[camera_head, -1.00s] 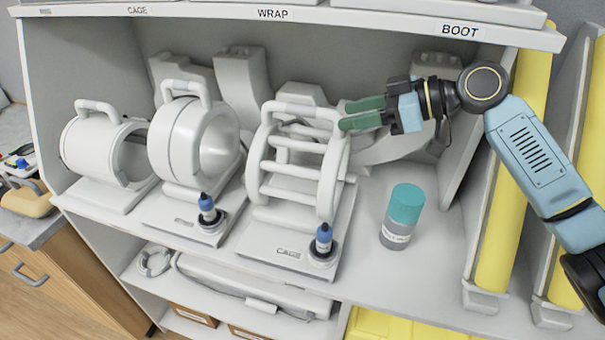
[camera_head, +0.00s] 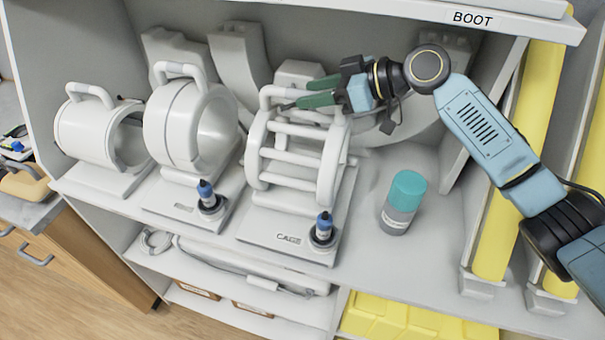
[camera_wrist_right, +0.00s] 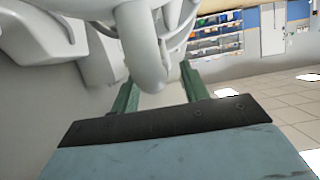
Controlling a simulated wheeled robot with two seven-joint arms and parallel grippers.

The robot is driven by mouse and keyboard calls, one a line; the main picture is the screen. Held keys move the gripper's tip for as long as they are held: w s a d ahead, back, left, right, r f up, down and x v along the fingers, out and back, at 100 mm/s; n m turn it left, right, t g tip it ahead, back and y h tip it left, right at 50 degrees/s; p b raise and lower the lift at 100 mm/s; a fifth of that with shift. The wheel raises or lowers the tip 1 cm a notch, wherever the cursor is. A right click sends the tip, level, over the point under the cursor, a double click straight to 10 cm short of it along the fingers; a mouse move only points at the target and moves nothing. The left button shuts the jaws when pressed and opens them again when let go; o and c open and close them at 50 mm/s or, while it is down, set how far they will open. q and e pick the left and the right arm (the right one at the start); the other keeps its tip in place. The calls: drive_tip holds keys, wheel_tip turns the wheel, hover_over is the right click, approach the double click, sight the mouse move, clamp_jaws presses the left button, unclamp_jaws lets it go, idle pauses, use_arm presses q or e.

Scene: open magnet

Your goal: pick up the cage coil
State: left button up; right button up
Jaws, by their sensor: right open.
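The cage coil (camera_head: 297,160) is a white open frame of rings and bars with a handle on top. It stands upright on a base labelled CAGE (camera_head: 286,237) on the shelf, third from the left. My right gripper (camera_head: 304,94) is open at the top of the coil, its green fingers reaching in from the right at handle height. In the right wrist view, the coil's rounded white handle (camera_wrist_right: 148,75) shows between the two spread fingers (camera_wrist_right: 158,92), which do not appear shut on it. The fingers partly cover the handle in the head view. My left gripper is not in view.
Two other white coils (camera_head: 87,135) (camera_head: 172,127) stand to the left. A teal-capped grey bottle (camera_head: 404,203) stands right of the cage coil. More white padded parts (camera_head: 240,62) lean behind. An upper shelf edge (camera_head: 430,14) hangs above; yellow rolls (camera_head: 517,140) are at the right.

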clamp_jaws()
idle(1.3)
drive_tip(key=shift+w+r, duration=0.1)
drive_tip(key=shift+r, duration=0.2)
